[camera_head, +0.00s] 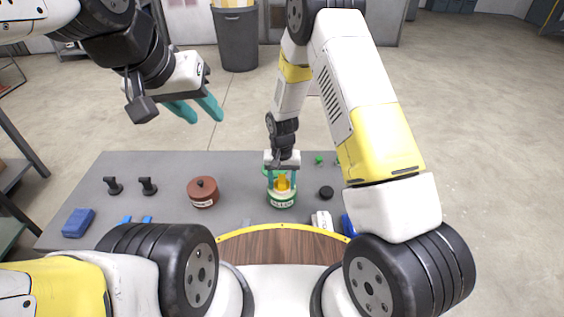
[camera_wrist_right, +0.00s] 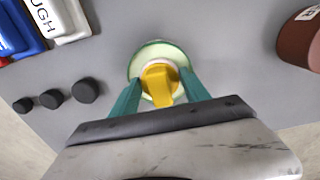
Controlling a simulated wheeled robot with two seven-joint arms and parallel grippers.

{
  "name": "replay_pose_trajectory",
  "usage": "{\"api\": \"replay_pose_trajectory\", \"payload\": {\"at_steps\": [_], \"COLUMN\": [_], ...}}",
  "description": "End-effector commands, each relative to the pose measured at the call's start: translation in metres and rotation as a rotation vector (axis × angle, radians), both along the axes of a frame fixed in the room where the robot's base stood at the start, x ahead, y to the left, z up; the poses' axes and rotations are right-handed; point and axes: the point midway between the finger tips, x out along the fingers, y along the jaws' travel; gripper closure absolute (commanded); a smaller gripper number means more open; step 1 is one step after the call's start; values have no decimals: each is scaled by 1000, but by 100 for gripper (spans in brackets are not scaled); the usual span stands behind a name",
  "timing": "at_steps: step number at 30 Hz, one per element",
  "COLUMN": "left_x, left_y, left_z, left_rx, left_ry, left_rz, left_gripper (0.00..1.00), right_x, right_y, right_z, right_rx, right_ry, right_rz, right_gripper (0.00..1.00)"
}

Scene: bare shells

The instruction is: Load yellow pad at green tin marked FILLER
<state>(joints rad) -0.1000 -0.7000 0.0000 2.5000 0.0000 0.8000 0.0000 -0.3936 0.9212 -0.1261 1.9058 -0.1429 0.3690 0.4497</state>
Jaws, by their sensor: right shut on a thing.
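The green tin (camera_head: 282,201) stands upright on the grey table, with a white label whose lettering is too small to read surely. In the right wrist view its pale green rim (camera_wrist_right: 151,50) shows from above. My right gripper (camera_head: 283,178) points down over the tin, shut on the yellow pad (camera_head: 283,184). The pad (camera_wrist_right: 160,82) sits between the two teal fingers, at the tin's opening; how deep it reaches is hidden. My left gripper (camera_head: 196,108) is open and empty, raised above the table's far left side.
A brown lidded pot (camera_head: 202,192) stands left of the tin. Black knobs (camera_head: 326,193), a white labelled block (camera_head: 321,220) and a blue block (camera_head: 348,226) are to the right. Another blue block (camera_head: 78,222) and two black pegs (camera_head: 147,186) are at left. The table (camera_head: 240,175) is bare between them.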

Motion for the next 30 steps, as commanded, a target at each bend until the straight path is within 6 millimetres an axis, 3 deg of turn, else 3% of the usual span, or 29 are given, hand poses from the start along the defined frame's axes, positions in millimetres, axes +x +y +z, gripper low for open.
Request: {"api": "replay_pose_trajectory", "payload": {"at_steps": [8, 30], "left_x": [0, 0], "left_y": [0, 0], "left_z": [0, 0], "left_rx": [0, 0], "left_ry": [0, 0], "left_rz": [0, 0], "left_gripper": [64, 64], "right_x": [-1, 0], "right_y": [0, 0], "right_z": [2, 62], "right_rx": [-1, 0], "right_ry": [2, 0], "right_rz": [0, 1], "right_gripper": [78, 78]}}
